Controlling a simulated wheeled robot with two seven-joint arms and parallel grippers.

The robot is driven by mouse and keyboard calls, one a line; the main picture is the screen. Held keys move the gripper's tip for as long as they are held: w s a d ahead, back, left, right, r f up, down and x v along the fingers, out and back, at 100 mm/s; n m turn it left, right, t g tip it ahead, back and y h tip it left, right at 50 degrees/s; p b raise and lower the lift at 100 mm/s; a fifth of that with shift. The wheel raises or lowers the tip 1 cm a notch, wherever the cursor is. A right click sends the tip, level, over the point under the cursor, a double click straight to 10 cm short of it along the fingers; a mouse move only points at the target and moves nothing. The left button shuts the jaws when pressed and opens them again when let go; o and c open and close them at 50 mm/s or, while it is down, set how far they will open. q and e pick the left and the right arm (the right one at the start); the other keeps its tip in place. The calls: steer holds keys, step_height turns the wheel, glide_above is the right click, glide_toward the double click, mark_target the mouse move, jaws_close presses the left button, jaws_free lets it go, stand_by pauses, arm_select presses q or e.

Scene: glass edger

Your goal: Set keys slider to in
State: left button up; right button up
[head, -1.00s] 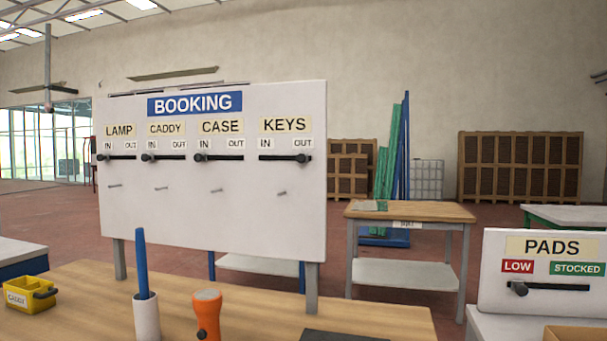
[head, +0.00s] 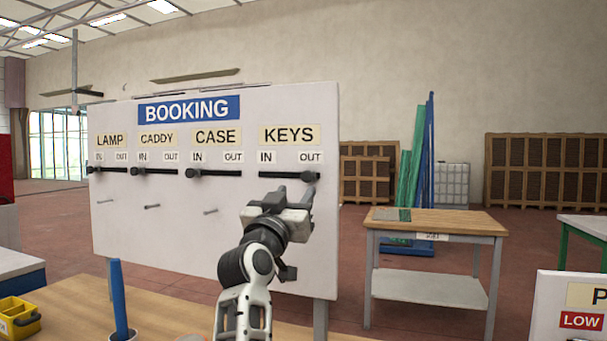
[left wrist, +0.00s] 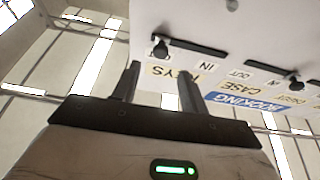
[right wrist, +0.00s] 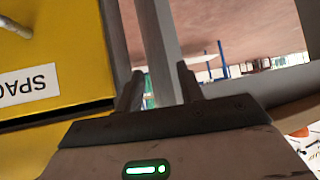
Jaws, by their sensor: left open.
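The white booking board (head: 170,240) stands ahead with labelled sliders. The keys slider knob (head: 310,177) is black and sits at the right end of its track, under the OUT label. It also shows in the left wrist view (left wrist: 160,49), where the board appears upside down. My left gripper (head: 294,193) is raised in front of the board, just below the keys track, and hides part of it. Its fingers (left wrist: 160,85) are apart with nothing between them; the knob is beyond their tips. My right gripper (right wrist: 160,85) shows only in its wrist view, with fingers apart.
The lamp (head: 93,170), caddy (head: 136,171) and case (head: 193,174) knobs sit at the IN ends of their tracks. Pegs stick out below them. A blue rod (head: 118,295) stands on the wooden table. A yellow box (right wrist: 60,60) is close beside my right gripper.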

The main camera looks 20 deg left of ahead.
mark_target(306, 177)
arm_select(q)
steer(key=p+x, duration=0.1)
steer(key=x, duration=0.5)
steer(key=shift+w, duration=0.15)
jaws_close()
